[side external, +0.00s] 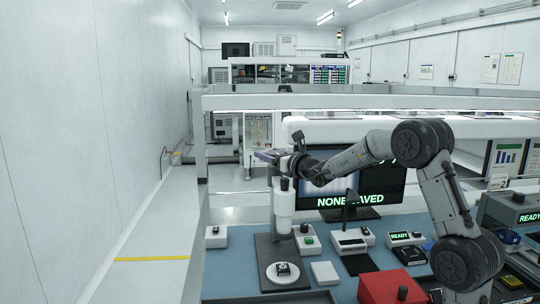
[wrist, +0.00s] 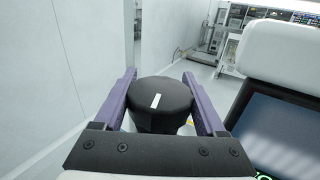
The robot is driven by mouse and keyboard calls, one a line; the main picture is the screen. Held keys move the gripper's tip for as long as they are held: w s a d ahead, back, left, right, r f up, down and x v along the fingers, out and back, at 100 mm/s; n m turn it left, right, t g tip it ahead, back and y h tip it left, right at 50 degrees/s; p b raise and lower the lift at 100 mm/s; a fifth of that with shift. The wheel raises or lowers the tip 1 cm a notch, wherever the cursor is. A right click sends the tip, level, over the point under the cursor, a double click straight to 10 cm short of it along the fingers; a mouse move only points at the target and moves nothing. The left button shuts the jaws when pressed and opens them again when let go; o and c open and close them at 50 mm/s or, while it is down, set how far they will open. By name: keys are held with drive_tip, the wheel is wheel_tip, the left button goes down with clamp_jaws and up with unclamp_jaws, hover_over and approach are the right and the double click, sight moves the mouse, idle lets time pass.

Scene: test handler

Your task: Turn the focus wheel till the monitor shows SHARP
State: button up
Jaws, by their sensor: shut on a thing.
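The focus wheel (wrist: 152,90) is a black round knob with a short white mark on its top face, seen in the wrist view. My gripper (wrist: 159,76) has its two purple fingers on either side of the wheel and is shut on it. In the side view my gripper (side external: 268,157) is at the top of the white microscope column (side external: 283,202), and the wheel is hard to make out there. The monitor (side external: 395,192) stands behind my arm. It shows "NONE SAVED" in green at the bottom. Its upper green text is mostly hidden by my arm.
A stage with a small dark part (side external: 284,270) sits on the microscope's dark base. Several small boxes with buttons, a red box (side external: 390,287) and a white block (side external: 324,272) stand on the blue bench mat (side external: 238,262). In the wrist view, the monitor (wrist: 285,128) is close on the right.

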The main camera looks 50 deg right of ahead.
drive_tip(key=shift+f, duration=0.1)
drive_tip(key=o, duration=1.3)
drive_tip(key=shift+s, duration=0.1)
drive_tip(key=v, duration=1.3)
drive_tip(key=shift+s+a, duration=0.1)
drive_tip(key=shift+s, duration=0.25)
